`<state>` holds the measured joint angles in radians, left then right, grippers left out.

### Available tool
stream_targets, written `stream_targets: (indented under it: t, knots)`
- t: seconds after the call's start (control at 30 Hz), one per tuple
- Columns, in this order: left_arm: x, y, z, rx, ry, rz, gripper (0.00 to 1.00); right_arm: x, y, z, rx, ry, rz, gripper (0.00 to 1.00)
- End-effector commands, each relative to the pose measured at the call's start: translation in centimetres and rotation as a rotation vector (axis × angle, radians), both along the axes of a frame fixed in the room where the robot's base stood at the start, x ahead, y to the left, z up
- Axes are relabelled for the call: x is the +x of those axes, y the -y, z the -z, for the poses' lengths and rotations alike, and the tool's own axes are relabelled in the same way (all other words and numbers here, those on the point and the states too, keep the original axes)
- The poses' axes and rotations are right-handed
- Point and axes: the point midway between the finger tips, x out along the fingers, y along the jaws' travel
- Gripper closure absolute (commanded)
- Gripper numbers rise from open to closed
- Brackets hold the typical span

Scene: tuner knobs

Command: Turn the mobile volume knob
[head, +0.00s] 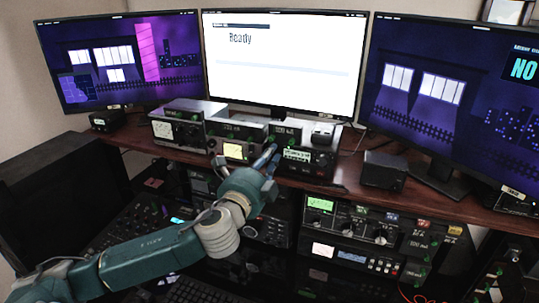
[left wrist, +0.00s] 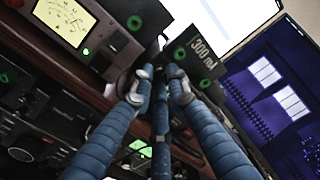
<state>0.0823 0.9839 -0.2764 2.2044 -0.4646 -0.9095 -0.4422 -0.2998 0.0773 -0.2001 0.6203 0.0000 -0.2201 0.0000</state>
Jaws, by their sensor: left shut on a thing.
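My left gripper (head: 268,156) reaches in from the left to the front of the small black radios on the desk shelf. In the left wrist view the blue fingers (left wrist: 158,76) are shut at the front edge of a dark unit, beside a "300 mJ" label (left wrist: 204,52). The mobile volume knob is mostly hidden between the fingertips, so its angle cannot be told. A black radio with a lit display (head: 298,155) is just right of the fingertips in the head view. My right gripper is not in view.
A radio with a yellow meter (head: 234,151) sits close to the left of the fingers. Three monitors stand behind; the middle one (head: 285,60) reads "Ready". A rack unit with several knobs (head: 350,222) is below the wooden shelf (head: 345,182). A black box (head: 384,169) stands to the right.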

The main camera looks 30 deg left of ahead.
Motion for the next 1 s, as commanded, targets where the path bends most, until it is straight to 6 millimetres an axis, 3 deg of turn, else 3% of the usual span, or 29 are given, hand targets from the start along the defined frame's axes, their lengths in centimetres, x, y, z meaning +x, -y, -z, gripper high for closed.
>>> stream_targets:
  t: [0.4, 0.43, 0.53, 1.0]
  knots:
    - [0.04, -0.21, -0.47, 0.012, 0.007, -0.005, 1.00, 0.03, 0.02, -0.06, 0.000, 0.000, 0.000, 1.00]
    - [0.04, -0.21, -0.47, 0.012, 0.007, -0.005, 0.83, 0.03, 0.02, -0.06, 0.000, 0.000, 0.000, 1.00]
    - [0.04, -0.19, -0.41, 0.010, 0.006, -0.004, 0.66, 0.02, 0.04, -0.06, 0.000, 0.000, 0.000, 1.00]
    - [-0.95, 0.17, -0.02, 0.007, 0.000, -0.001, 0.66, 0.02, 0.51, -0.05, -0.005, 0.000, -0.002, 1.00]
